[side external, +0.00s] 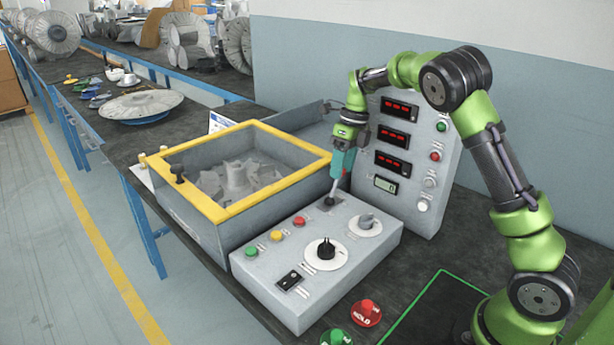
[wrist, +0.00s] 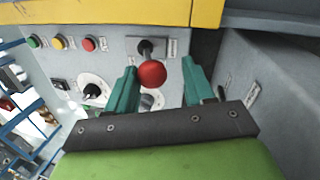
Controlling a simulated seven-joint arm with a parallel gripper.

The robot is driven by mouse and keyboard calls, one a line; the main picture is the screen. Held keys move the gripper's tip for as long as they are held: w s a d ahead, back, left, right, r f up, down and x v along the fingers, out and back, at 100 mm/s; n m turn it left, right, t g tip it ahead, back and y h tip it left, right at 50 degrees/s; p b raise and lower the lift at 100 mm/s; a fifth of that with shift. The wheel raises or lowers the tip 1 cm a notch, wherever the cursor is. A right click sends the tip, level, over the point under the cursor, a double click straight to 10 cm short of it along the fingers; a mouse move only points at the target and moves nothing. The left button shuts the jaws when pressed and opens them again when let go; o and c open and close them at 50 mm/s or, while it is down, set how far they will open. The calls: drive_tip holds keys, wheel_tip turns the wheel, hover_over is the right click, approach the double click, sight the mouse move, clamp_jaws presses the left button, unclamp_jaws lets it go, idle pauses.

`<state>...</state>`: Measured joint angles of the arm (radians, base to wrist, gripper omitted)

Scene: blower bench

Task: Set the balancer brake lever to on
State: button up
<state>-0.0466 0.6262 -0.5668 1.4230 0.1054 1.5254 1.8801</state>
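The brake lever is a short stem with a red ball knob (wrist: 152,74) on the grey control box (wrist: 118,60). In the side view the lever's dark base (side external: 329,201) shows at the back of the box; the knob is hidden there by my fingers. My gripper (side external: 338,182) points down over the lever. In the wrist view my gripper (wrist: 159,68) has its teal fingers well apart, with the knob between them in the picture, nearer the left finger. Neither finger is seen touching it. The words on the labels beside the lever are too small to read.
Green, yellow and red buttons, a black knob (side external: 326,250), a grey knob (side external: 366,221) and a rocker switch (side external: 289,280) share the box. The yellow-rimmed bin (side external: 228,212) stands close on the left, the display panel (side external: 408,160) behind. Red and green mushroom buttons stand in front.

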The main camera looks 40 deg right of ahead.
drive_tip(key=shift+o, duration=1.2)
drive_tip(key=shift+s+d+f, duration=0.1)
drive_tip(key=shift+d, duration=0.2)
drive_tip(key=shift+a, duration=0.1)
drive_tip(key=shift+a+r, duration=0.15)
drive_tip(key=shift+r, duration=0.05)
drive_tip(key=a+v, duration=0.1)
drive_tip(key=v, duration=1)
drive_tip(key=shift+r, duration=0.5)
drive_tip(key=shift+a, duration=0.1)
